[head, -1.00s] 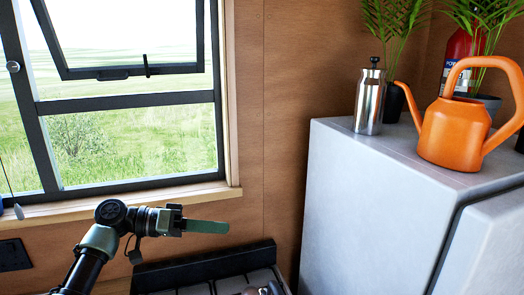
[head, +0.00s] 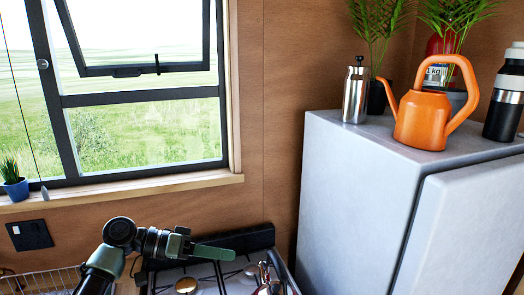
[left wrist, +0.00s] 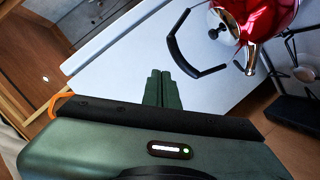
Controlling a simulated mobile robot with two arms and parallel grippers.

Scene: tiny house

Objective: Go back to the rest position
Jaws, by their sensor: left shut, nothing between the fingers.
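My left gripper (head: 214,252) reaches in from the lower left in the head view, above the stove. Its green fingers are together with nothing between them. In the left wrist view the closed fingers (left wrist: 161,90) point over a white surface. My right gripper is not in view.
A red kettle (left wrist: 262,22) with a black handle is beyond my left fingers, apart from them; only part shows. A grey fridge (head: 345,190) stands right, bearing an orange watering can (head: 422,122), a steel bottle (head: 355,95) and a black bottle (head: 504,105). A dish rack (head: 55,282) is lower left.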

